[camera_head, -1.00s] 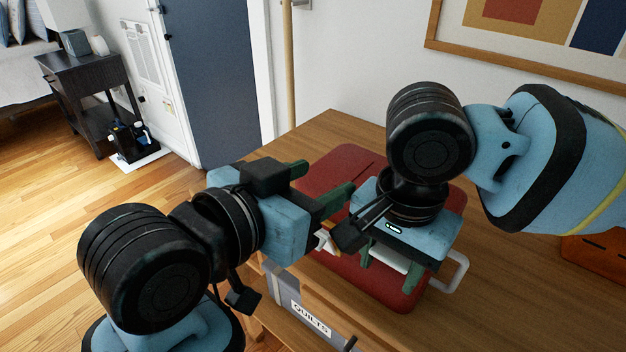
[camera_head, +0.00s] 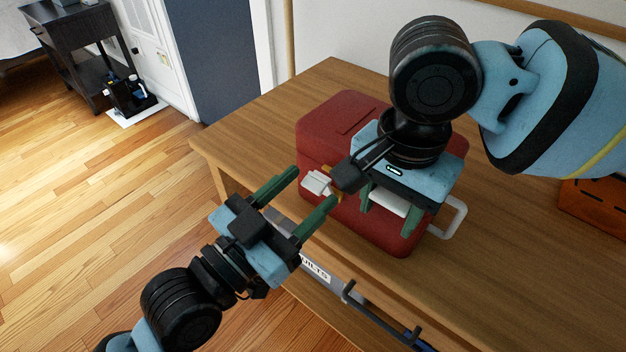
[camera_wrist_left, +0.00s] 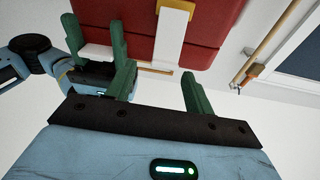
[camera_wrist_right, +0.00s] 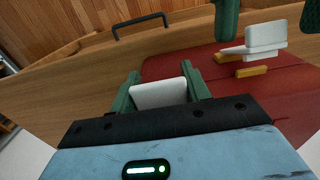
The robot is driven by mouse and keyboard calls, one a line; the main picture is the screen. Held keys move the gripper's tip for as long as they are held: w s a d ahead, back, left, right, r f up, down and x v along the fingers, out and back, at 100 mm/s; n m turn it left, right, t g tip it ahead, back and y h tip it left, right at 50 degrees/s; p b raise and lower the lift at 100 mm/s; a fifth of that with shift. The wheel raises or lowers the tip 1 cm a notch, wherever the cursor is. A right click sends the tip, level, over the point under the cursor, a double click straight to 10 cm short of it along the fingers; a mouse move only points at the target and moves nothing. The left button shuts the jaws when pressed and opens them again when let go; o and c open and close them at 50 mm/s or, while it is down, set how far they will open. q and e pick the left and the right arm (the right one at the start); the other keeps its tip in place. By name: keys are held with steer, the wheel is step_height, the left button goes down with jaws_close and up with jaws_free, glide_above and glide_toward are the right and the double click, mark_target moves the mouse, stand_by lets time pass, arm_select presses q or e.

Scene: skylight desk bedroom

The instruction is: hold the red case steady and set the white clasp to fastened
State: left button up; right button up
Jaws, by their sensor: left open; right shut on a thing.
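The red case (camera_head: 345,125) lies on the wooden table. Its white clasp (camera_head: 317,183) sticks out from the case's front side, beside a yellow piece (camera_head: 336,182). In the right wrist view the clasp (camera_wrist_right: 265,38) stands out from the red surface, with yellow strips near its base. My left gripper (camera_head: 314,186) is open and empty in front of the clasp, its fingers pointing toward the case. My right gripper (camera_wrist_right: 160,85) is shut on the case's white handle (camera_head: 452,217), which shows between its fingers. My right gripper and wrist hide part of the case top.
The table (camera_head: 500,235) has bare room right of the case. An orange box (camera_head: 595,205) sits at the right. A labelled bin (camera_head: 318,270) and a dark bar handle (camera_head: 380,315) are below the table's front edge. Open floor lies left.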

mark_target(314, 183)
arm_select(q)
steer(key=s+a+f+n+t, duration=0.2)
steer(key=s+a+f+t, duration=0.1)
steer(key=s+a+f, duration=0.3)
steer(key=x, duration=0.8)
steer(key=s+r+x, duration=0.1)
steer(key=x, duration=0.3)
steer(key=shift+w+d+r, duration=0.15)
steer(key=shift+d+r, duration=0.05)
steer(key=shift+d, duration=0.35)
steer(key=c, duration=1)
